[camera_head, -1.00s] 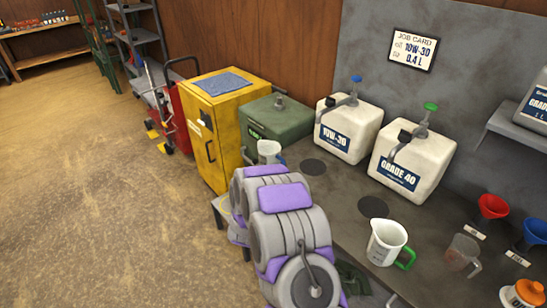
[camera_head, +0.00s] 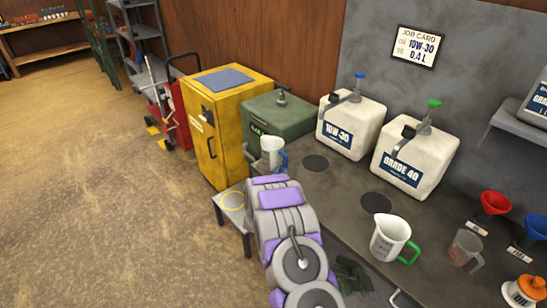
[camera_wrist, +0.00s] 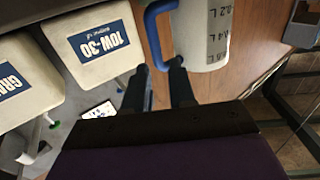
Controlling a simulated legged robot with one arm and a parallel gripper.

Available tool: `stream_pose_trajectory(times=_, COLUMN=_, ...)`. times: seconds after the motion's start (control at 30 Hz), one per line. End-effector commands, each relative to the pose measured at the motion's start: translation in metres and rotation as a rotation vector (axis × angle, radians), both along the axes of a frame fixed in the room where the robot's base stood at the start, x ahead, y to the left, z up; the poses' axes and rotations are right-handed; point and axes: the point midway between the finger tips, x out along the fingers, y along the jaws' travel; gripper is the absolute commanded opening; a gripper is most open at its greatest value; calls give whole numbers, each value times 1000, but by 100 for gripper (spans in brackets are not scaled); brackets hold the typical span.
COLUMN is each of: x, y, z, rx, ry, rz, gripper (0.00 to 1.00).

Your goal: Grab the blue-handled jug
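A gap seems to show beside the handle. In the head view my arm hides the gripper.
A white 10W-30 container (camera_head: 350,125) and a GRADE 40 container (camera_head: 415,158) stand behind on the bench. A green-handled jug (camera_head: 389,238), a clear jug (camera_head: 464,248) and a red funnel (camera_head: 494,204) are to the right. A yellow cabinet (camera_head: 228,125) stands left of the bench.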

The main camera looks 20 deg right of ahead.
Motion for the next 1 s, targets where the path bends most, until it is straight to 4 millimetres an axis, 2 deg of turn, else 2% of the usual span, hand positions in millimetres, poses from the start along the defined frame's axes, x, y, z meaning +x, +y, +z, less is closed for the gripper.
stream_pose_trajectory(times=0.1, x=12, y=-11, z=0, rx=2, ry=-2, rz=0, gripper=25)
stream_pose_trajectory(times=0.47, x=26, y=-28, z=-2, rx=7, ry=-2, rz=-1, gripper=25)
stream_pose_trajectory(times=0.8, x=56, y=-47, z=-3, rx=2, ry=-2, rz=0, gripper=25)
stream_pose_trajectory(times=1.0, x=57, y=-51, z=-3, rx=4, ry=1, rz=0, gripper=25)
